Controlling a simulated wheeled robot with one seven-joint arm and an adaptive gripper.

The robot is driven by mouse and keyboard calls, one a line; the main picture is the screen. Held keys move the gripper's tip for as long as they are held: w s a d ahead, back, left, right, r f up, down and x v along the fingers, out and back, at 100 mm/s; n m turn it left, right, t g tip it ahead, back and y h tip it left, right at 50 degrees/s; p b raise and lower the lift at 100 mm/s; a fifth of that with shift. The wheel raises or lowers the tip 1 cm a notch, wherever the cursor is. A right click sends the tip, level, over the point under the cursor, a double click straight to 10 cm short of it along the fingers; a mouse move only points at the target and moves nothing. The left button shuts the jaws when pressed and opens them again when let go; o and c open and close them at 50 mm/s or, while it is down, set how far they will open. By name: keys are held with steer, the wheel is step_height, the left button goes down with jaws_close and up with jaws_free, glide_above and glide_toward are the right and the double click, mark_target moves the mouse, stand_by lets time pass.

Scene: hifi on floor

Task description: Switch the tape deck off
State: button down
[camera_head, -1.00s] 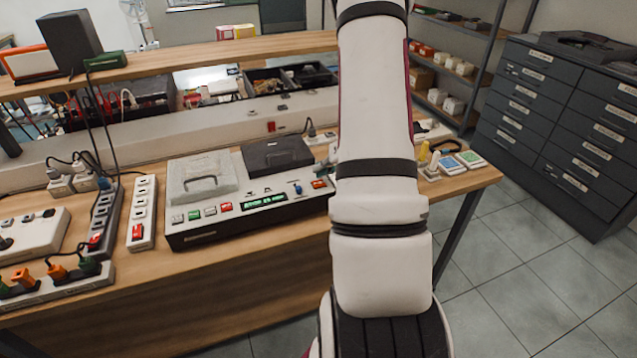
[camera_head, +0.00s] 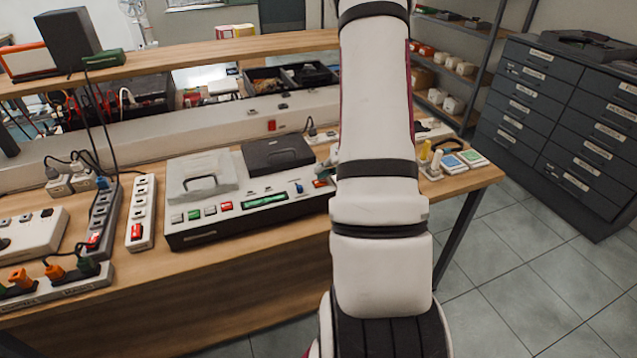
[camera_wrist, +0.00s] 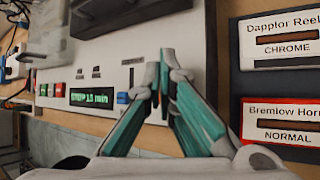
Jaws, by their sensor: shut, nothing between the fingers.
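The tape deck (camera_head: 205,236) stands on the wooden bench, with a grey lid and a black lid on top. Its green display (camera_head: 264,201) is lit, and the lit display also shows in the wrist view (camera_wrist: 92,97). A red switch (camera_head: 320,183) is at the deck's right end in the head view, partly covered by my arm's end. In the wrist view my gripper (camera_wrist: 160,75) is shut and empty, its teal fingers over the deck's right end.
Power strips (camera_head: 142,212) with plugs lie left of the deck. Labelled cassettes (camera_wrist: 283,123) are right of the fingers in the wrist view. Small coloured items (camera_head: 455,160) stand at the bench's right end. A shelf (camera_head: 190,55) runs behind. Bare bench lies before the deck.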

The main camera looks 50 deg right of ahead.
mark_target(322, 181)
steer(key=shift+f+b, duration=0.4)
stand_by(0.8)
steer(key=shift+r, duration=0.15)
steer(key=shift+r+p, duration=0.55)
steer(key=shift+r, duration=0.25)
step_height(322, 181, up, 6)
steer(key=p, duration=0.3)
stand_by(0.8)
